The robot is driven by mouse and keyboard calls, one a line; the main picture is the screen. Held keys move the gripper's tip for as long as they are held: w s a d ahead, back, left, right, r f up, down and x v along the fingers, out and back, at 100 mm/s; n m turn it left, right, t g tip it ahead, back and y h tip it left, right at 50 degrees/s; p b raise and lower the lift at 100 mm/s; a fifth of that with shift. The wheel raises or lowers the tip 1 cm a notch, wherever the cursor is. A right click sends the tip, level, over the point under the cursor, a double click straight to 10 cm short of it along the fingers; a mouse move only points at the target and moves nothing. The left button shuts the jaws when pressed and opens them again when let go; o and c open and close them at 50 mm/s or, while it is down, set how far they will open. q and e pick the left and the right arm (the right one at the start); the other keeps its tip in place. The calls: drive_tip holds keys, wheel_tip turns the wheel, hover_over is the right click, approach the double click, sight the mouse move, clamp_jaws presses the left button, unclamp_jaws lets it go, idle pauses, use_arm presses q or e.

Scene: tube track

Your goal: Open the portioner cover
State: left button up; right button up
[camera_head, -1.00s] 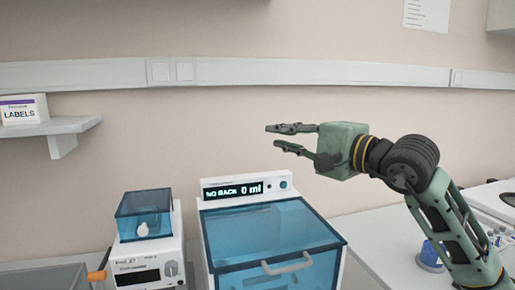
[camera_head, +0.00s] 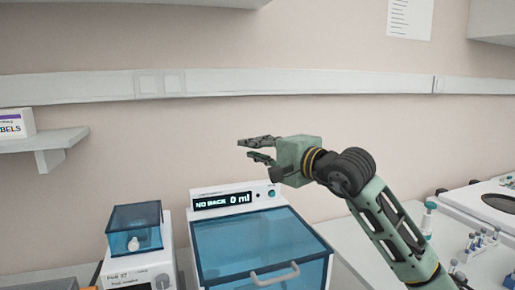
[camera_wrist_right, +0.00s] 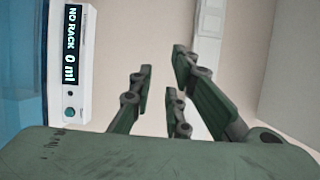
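The portioner is a white machine with a display reading "NO RACK 0 ml" (camera_head: 224,199). Its blue see-through cover (camera_head: 258,243) is down over the front and has a pale bar handle (camera_head: 275,274) at its front edge. My right gripper (camera_head: 256,149) is above the portioner, clear of the cover and handle. Its fingers point left and are apart, with nothing between them. In the right wrist view the gripper fingers (camera_wrist_right: 160,95) are spread and empty, and the display (camera_wrist_right: 72,50) shows at the left. My left gripper is not in view.
A smaller white device with a blue lid (camera_head: 134,228) stands left of the portioner. A shelf (camera_head: 48,142) with a labels box is on the wall at left. Small bottles and tubes (camera_head: 478,240) stand on the bench at right.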

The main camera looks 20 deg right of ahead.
clamp_jaws()
drive_tip(key=shift+c, duration=1.7)
unclamp_jaws()
drive_tip(key=o, duration=0.3)
drive_tip(key=shift+o, duration=0.2)
drive_tip(key=shift+s, duration=0.1)
drive_tip(key=v, duration=1.2)
drive_tip(key=shift+o, duration=0.3)
drive_tip(key=shift+r, duration=0.1)
